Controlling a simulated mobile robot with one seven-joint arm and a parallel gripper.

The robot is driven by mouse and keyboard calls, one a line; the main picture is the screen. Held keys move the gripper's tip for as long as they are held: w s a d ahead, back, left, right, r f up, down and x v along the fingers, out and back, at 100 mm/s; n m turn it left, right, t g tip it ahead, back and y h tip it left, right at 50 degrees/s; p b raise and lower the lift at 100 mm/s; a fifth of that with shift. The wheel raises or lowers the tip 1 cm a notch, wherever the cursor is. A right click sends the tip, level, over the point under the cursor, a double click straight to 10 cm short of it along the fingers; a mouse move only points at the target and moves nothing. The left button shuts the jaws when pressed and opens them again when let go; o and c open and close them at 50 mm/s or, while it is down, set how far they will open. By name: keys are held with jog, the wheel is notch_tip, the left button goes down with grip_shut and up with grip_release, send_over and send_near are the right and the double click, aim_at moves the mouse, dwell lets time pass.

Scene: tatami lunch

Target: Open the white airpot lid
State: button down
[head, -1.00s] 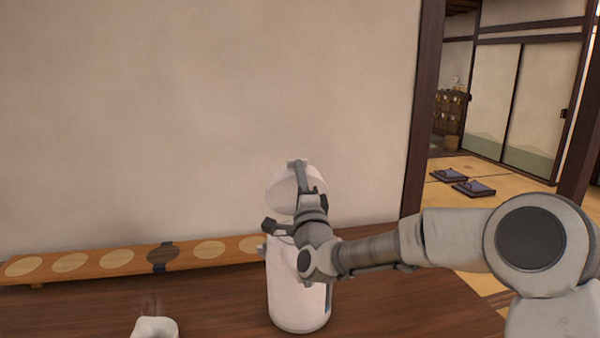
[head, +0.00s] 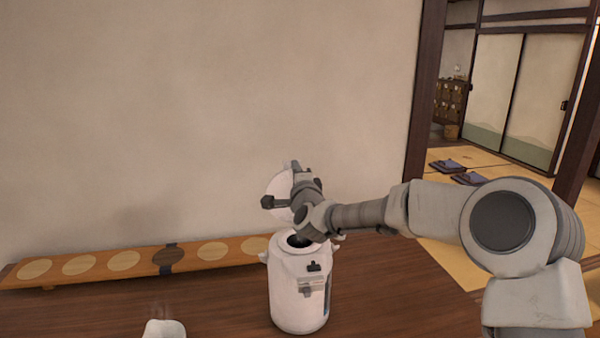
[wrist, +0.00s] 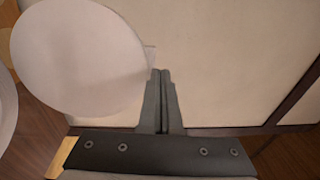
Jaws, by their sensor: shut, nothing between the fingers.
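The white airpot (head: 290,285) stands upright on the dark wooden table, with its dark round mouth (head: 299,241) uncovered. Its white lid (head: 279,187) is swung up above the back of the body, partly hidden by my gripper and wrist. In the wrist view the lid (wrist: 75,55) is a large pale disc left of the fingers. My gripper (wrist: 160,72) is shut with nothing between its fingertips. It is beside the raised lid; I cannot tell whether they touch. In the head view the fingertips are mostly hidden by my wrist.
A low wooden board (head: 95,264) with several pale round spots and a dark one lies along the wall behind. A white object (head: 165,329) is cut off at the bottom edge. Floor cushions (head: 447,166) lie on tatami at right.

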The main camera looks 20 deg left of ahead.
jog(key=shift+w+a+g+h+p, duration=0.2)
jog(key=shift+w+a+g+p, duration=0.2)
jog(key=shift+w+p, duration=0.4)
jog(key=shift+w+a+g+h+p, duration=0.25)
jog(key=shift+w+g+p, duration=0.2)
jog(key=shift+p, duration=0.65)
